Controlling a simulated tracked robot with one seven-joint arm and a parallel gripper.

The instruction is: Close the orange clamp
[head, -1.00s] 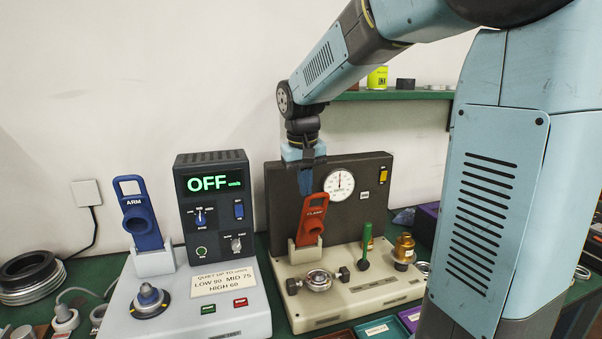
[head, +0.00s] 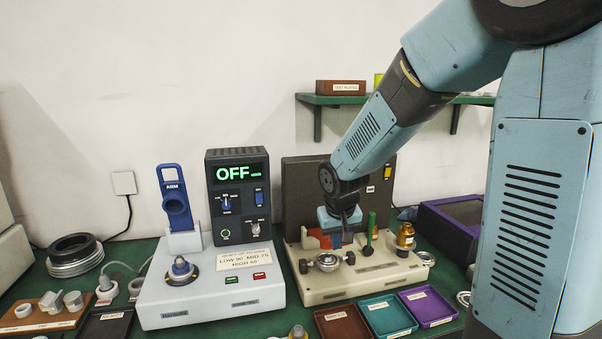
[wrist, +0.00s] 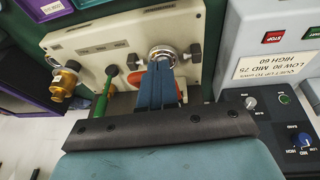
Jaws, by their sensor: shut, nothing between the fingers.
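The orange clamp (head: 317,237) is on the beige test stand (head: 340,290), mostly hidden by my gripper. It no longer stands tall; it looks swung down and forward, but its exact angle is unclear. In the wrist view, orange parts of the clamp (wrist: 135,78) show on both sides of my fingers, close to the silver ring fixture (wrist: 162,52). My gripper (head: 336,243) points down over the clamp, its blue fingers (wrist: 160,68) shut together with nothing between them. Whether the fingers touch the clamp is hard to tell.
A green-handled lever (head: 371,228) and a brass fitting (head: 405,236) stand right of my gripper. The grey machine with the blue ARM lever (head: 175,203) and an OFF display (head: 237,173) is at left. Small trays (head: 388,316) lie in front.

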